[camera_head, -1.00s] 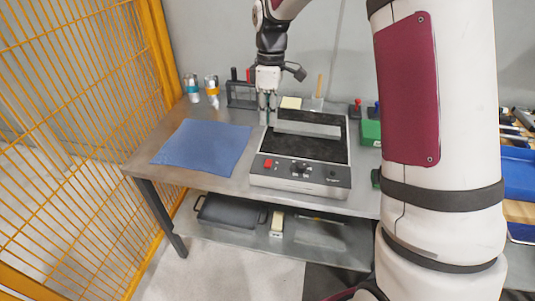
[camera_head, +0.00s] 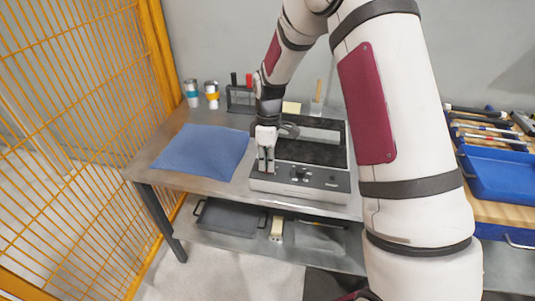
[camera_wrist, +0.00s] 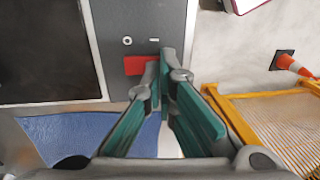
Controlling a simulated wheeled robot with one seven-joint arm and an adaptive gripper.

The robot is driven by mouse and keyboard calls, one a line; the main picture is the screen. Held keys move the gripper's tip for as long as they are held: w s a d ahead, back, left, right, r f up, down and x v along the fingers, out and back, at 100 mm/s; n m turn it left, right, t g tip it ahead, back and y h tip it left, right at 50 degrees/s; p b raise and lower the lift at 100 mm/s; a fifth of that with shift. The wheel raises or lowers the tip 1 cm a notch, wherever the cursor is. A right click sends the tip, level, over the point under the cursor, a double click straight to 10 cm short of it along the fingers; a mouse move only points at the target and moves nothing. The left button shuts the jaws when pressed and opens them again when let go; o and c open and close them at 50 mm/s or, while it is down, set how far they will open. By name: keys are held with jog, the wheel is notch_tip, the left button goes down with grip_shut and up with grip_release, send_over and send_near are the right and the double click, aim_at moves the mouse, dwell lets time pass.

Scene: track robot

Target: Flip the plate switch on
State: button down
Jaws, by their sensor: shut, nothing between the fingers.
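The hot plate (camera_head: 315,192) stands on the metal table, with a black top and a grey front panel with knobs. Its red switch (camera_wrist: 135,66) shows on the grey panel in the wrist view, beside a circle mark and a dash mark. My gripper (camera_head: 266,170) is over the left end of the front panel and hides the switch in the head view. In the wrist view my gripper (camera_wrist: 161,62) has its fingers together and empty, with the tips just beside the red switch. I cannot tell whether they touch it or which way it is tipped.
A blue cloth (camera_head: 202,150) lies left of the plate. Two cups (camera_head: 211,94) and a dark rack (camera_head: 240,97) stand at the back. A blue tray (camera_head: 495,178) is at the right. A yellow fence (camera_head: 75,130) borders the left.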

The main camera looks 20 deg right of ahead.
jog(key=shift+f, duration=0.1)
jog(key=shift+s+f, duration=0.15)
jog(key=shift+f, duration=0.3)
jog(key=shift+w+d+r+b, duration=0.3)
jog(key=shift+w+r+b, duration=0.05)
jog(key=shift+w, duration=0.3)
jog(key=shift+a+r+p, duration=0.1)
jog(key=shift+r+p, duration=0.25)
jog(key=shift+r, duration=0.2)
notch_tip(320, 180, up, 13)
jog(key=s+p, duration=0.1)
jog(key=shift+s+a, duration=0.25)
jog(key=shift+a, duration=0.1)
